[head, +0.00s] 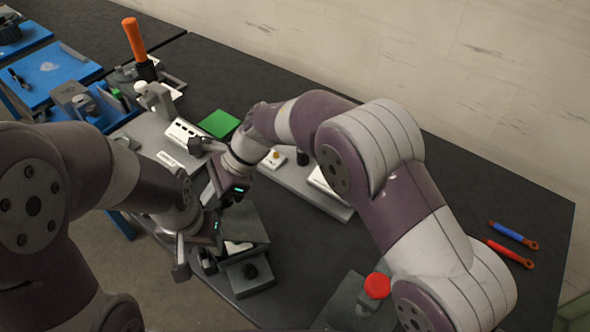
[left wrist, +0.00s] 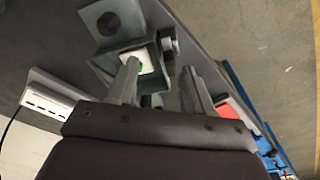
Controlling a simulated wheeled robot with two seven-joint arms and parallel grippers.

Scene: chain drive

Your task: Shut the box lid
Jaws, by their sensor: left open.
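A small dark grey box (head: 252,224) stands near the table's front edge in the head view, with a white patch (head: 238,247) showing at its front. A lower grey part with a round black knob (head: 250,271) sits just in front of it. I cannot tell how far the lid is open. My left gripper (head: 195,264) is open beside the box's left side. In the left wrist view its fingers (left wrist: 160,72) are apart near a grey bracket-like part and a white-and-green piece (left wrist: 146,62). My right gripper (head: 222,198) is just behind the box, its fingertips partly hidden.
A grey fixture board (head: 150,140) and a green square (head: 218,123) lie behind the grippers. An orange-handled tool (head: 134,38) stands at the back left near blue trays (head: 60,62). A red knob (head: 377,286) and blue and red tools (head: 512,235) are to the right.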

